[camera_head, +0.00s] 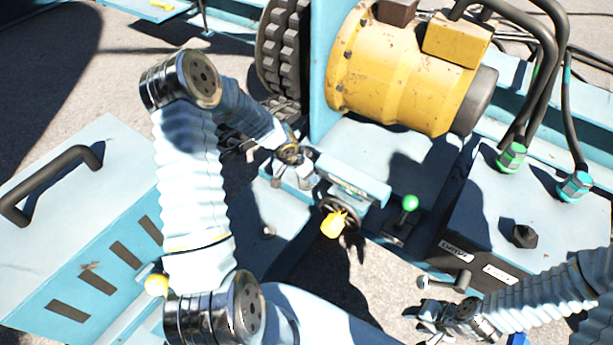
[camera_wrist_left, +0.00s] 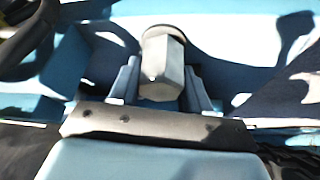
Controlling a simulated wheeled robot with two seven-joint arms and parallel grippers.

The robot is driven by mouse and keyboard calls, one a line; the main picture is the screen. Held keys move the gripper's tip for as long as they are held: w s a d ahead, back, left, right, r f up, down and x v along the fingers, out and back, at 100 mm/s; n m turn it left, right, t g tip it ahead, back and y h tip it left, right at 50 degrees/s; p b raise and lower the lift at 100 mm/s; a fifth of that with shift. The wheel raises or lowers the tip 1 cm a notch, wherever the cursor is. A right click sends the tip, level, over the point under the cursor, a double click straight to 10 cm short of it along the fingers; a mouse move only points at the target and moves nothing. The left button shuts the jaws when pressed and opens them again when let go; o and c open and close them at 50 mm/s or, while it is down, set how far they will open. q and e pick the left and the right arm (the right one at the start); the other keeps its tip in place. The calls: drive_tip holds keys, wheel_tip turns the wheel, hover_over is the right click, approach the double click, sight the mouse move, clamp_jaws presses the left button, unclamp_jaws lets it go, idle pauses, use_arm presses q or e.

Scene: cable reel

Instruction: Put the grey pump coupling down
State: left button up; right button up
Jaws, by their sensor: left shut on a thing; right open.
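The grey pump coupling (camera_wrist_left: 165,75) is a short faceted piece with a round dark-rimmed end. In the left wrist view it sits between the two fingers of my left gripper (camera_wrist_left: 162,88), which is shut on it. In the head view my left gripper (camera_head: 300,174) is small and partly hidden by its own wrist, over the light-blue frame left of the blue block. I cannot tell whether the coupling touches the surface below. My right gripper (camera_head: 428,314) is open and empty at the lower right, beside the blue cabinet.
A yellow motor (camera_head: 385,75) stands behind the frame. A blue block (camera_head: 352,178) with a handwheel and yellow knob (camera_head: 334,224) is right of my left gripper. A green-knobbed lever (camera_head: 410,203) stands beyond it. A blue box with a black handle (camera_head: 50,180) is at left.

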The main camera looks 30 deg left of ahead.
use_arm(q)
drive_tip(key=shift+f, duration=0.2)
drive_tip(key=o, duration=1.1)
drive_tip(key=shift+o, duration=0.2)
drive_tip(key=shift+r, duration=0.2)
drive_tip(key=p+v, duration=0.4)
drive_tip(key=v, duration=0.8)
